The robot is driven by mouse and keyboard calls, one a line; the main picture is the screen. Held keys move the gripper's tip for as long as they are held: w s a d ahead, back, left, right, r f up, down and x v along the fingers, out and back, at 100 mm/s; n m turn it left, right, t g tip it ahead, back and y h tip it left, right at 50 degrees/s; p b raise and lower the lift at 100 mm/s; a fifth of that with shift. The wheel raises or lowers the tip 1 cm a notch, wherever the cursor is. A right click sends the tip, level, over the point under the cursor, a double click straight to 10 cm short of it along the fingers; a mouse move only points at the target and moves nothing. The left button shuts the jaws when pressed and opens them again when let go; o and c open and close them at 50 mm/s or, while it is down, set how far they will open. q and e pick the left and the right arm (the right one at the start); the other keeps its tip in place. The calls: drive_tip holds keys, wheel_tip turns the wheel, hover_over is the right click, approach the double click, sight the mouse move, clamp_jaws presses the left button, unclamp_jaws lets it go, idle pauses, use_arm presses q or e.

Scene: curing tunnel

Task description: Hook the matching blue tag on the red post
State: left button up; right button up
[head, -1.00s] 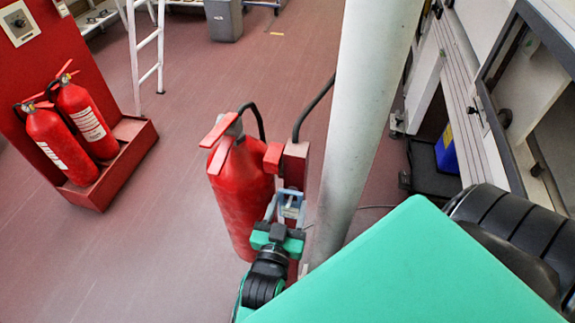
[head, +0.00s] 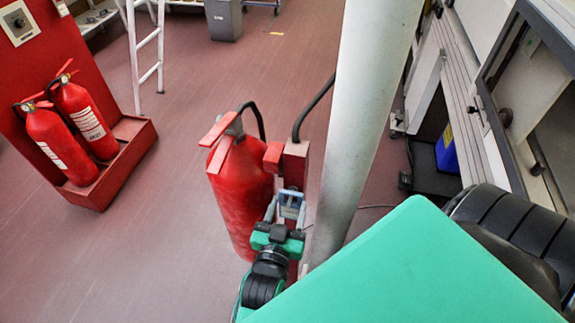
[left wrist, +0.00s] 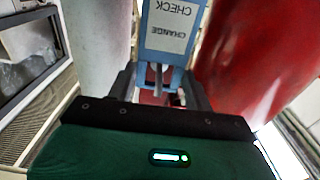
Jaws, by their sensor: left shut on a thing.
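The light blue tag (head: 291,202) is between the fingers of my left gripper (head: 286,212), in front of the red post (head: 296,165). In the left wrist view the tag (left wrist: 175,35) has a white label reading "CHECK" and "CHANGE", upside down. My left gripper (left wrist: 160,85) is shut on the tag's lower part there. The tag's top is cut off in that view. The red post stands upright against the pale column; my gripper and the tag hide part of it. I cannot tell whether the tag touches the post. My right gripper is not in view.
A large red extinguisher (head: 238,185) stands just left of the post. The pale round column (head: 362,110) rises right behind the post. Two smaller extinguishers (head: 66,130) sit in a red stand at the left. The floor between is clear.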

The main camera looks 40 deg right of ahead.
use_arm(q)
drive_tip(key=shift+f, duration=0.55)
idle(0.4)
drive_tip(key=o, duration=1.2)
